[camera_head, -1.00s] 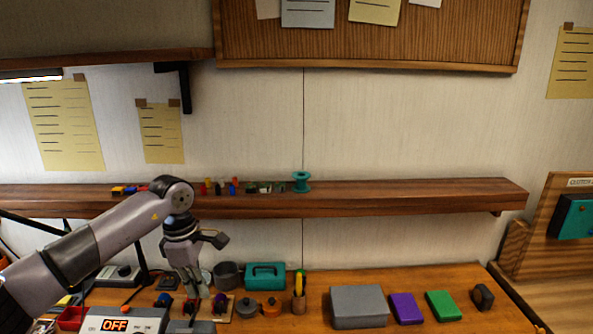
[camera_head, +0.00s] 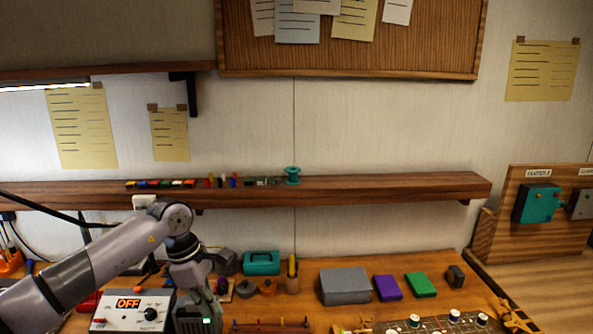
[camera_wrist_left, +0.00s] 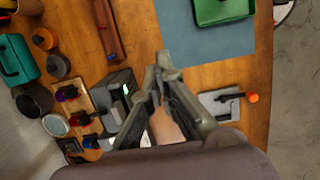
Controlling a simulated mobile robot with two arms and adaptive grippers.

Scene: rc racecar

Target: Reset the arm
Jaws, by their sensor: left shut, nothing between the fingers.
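My left arm comes in from the left in the head view, and my left gripper (camera_head: 198,288) points down over the left part of the workbench (camera_head: 300,295). In the left wrist view the gripper's fingers (camera_wrist_left: 160,88) are together with nothing between them. A dark device with a small green light (camera_wrist_left: 122,95) stands just left of the fingers in that view. It also shows below the gripper in the head view (camera_head: 196,317). The fingertips are hard to make out in the head view. My right gripper is in neither view.
A box reading OFF (camera_head: 132,312) stands left of the gripper. A teal toolbox (camera_head: 262,263), a grey box (camera_head: 345,286), a purple block (camera_head: 387,289) and a green block (camera_head: 420,285) stand to the right. A wooden shelf (camera_head: 380,187) runs above. A blue mat (camera_wrist_left: 205,40) shows in the wrist view.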

